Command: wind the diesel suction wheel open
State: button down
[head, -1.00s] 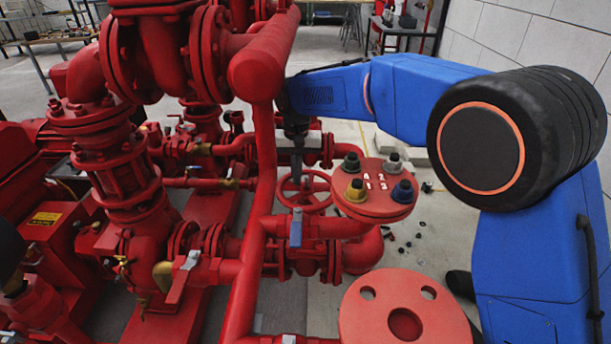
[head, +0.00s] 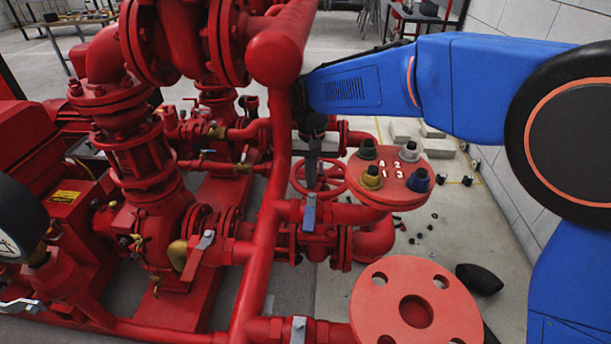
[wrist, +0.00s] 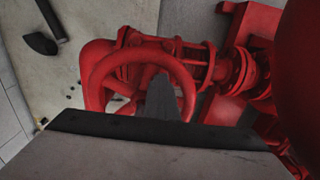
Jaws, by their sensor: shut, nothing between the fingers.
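The red handwheel (head: 341,184) stands on a red valve in the middle of the pipework, behind the blue-handled lever. In the wrist view its rim (wrist: 97,86) arches around my gripper. My gripper (head: 311,184) points down at the wheel, its fingers together and empty. In the wrist view the dark fingers (wrist: 162,98) overlap the wheel's opening and hide part of its middle and near rim. I cannot tell whether the fingertips sit between the spokes or touch the wheel.
A red round plate with several coloured, numbered knobs (head: 390,176) stands right of the wheel. A red flange with holes (head: 416,308) is nearer. A thick red pipe (head: 265,225) rises close on the left. A blue lever (head: 309,211) stands in front. Small dark bits lie on the floor.

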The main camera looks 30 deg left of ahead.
aim_at(330, 181)
jog(key=shift+w+d, duration=0.25)
jog(key=shift+d, duration=1)
jog(key=shift+w+d, duration=0.45)
jog(key=shift+d, duration=0.1)
jog(key=shift+w+d, duration=0.45)
jog(key=shift+w, duration=0.25)
jog(key=shift+s+a, duration=0.1)
jog(key=shift+s+a, duration=0.15)
jog(key=shift+s, duration=0.15)
notch_tip(330, 181, up, 8)
